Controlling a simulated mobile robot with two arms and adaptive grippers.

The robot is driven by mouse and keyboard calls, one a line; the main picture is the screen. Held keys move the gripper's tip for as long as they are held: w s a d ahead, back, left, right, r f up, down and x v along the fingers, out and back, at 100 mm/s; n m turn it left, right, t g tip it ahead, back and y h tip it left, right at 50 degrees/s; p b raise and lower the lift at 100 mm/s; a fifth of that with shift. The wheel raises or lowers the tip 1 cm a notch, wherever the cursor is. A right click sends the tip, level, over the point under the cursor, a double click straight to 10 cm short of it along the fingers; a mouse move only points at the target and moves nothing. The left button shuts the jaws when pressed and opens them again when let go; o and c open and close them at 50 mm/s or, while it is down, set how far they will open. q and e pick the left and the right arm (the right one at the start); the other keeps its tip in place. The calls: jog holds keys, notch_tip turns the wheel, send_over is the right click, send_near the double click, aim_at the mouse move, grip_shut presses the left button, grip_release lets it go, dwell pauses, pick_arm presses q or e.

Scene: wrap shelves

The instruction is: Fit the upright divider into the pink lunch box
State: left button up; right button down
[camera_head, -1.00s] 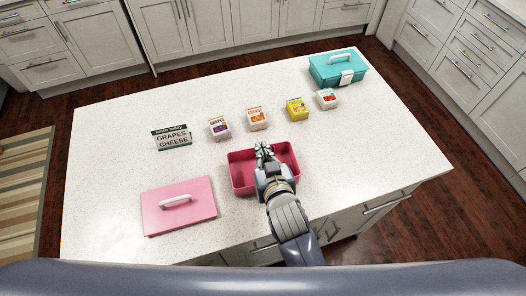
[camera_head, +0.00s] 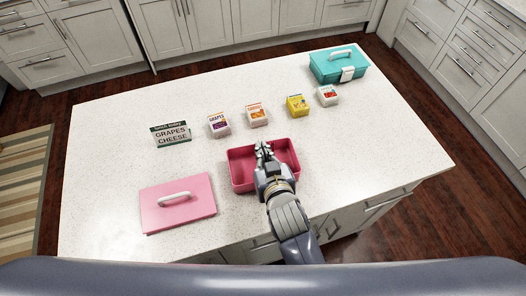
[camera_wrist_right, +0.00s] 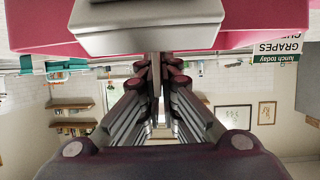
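The open pink lunch box (camera_head: 236,177) stands on the counter near its front edge. My right gripper (camera_head: 263,150) is over and partly inside the box, coming from the front. In the right wrist view its fingers (camera_wrist_right: 160,70) are close together on a thin strip that leads to a pale grey piece (camera_wrist_right: 150,38), which looks like the divider. This piece is in front of the pink box wall (camera_wrist_right: 40,30). The fingers and wrist hide most of the divider in the head view, so I cannot tell whether it touches the box floor. My left gripper is out of view.
The pink lid (camera_head: 178,212) with a white handle lies left of the box. A grapes and cheese sign (camera_head: 172,135), small food cartons (camera_head: 219,126), (camera_head: 257,116), (camera_head: 297,106), (camera_head: 328,96) and a closed teal box (camera_head: 325,68) stand behind. The counter's left part is clear.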

jog(key=shift+f+b, duration=1.15)
jog(key=shift+f, duration=0.55)
jog(key=c, duration=1.7)
grip_release()
jog(key=shift+f, duration=0.1)
jog(key=shift+s, duration=0.1)
jog(key=shift+s+d, duration=0.1)
jog(key=shift+s, duration=0.4)
jog(key=v, duration=1.1)
jog(key=shift+w+r, duration=0.1)
jog(key=shift+r, duration=0.25)
